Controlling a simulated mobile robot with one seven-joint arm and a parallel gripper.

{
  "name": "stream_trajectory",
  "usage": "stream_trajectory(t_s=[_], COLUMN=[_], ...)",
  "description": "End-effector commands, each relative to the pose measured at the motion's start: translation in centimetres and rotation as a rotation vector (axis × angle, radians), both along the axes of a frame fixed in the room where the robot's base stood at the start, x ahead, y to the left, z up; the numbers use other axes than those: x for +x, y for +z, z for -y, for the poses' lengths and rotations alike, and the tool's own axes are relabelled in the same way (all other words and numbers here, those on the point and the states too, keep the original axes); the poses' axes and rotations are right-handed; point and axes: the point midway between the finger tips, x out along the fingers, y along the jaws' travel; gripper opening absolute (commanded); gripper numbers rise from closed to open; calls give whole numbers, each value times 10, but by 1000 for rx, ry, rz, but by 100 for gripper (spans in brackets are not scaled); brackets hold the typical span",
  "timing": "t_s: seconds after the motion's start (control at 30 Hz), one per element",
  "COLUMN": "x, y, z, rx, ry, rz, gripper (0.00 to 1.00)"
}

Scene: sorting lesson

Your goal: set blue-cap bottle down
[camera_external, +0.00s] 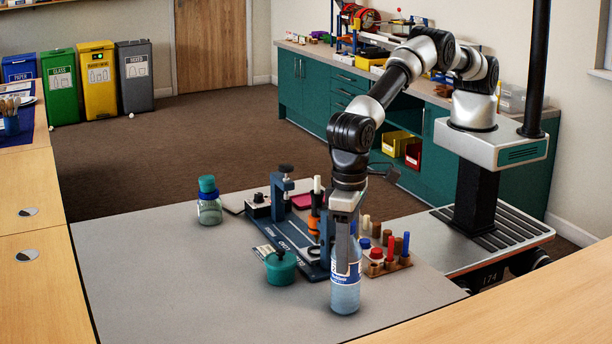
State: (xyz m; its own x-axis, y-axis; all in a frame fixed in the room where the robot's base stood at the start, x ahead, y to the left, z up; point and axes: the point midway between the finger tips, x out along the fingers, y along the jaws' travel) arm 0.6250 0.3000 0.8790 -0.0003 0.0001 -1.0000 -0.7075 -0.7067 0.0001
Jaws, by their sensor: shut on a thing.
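The blue-cap bottle (345,292) is a clear, bluish bottle with a blue and white label. It stands upright at the right front of the grey table mat (180,290). My gripper (346,240) points straight down and is shut on the upper part of the bottle. The fingers hide the bottle's neck, and its cap cannot be made out. The bottle's base looks at or very near the mat; I cannot tell whether it touches.
The mat's left and front are clear.

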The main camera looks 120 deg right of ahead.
Motion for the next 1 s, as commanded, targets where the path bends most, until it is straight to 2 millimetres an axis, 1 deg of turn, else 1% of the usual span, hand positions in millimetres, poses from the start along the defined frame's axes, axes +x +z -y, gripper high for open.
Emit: stream_trajectory(t_s=[0.2, 0.53, 0.6, 0.63, 0.67, 0.7, 0.73, 0.8, 0.83, 1.0], x=[0, 0, 0, 0, -1, -1, -1, -1, -1, 0], y=[0, -11, -14, -14, -14, -14, -15, -15, -14, -12], z=[0, 0, 0, 0, 0, 0, 0, 0, 0, 0], rx=[1, 0, -1, 0, -1, -1, -1, -1, -1, -1], ry=[0, 1, 1, 1, 1, 1, 1, 1, 1, 0], rz=[1, 0, -1, -1, -2, -2, -3, -4, -3, -1], gripper=[27, 27, 20, 20, 16, 15, 53, 65, 67, 67])
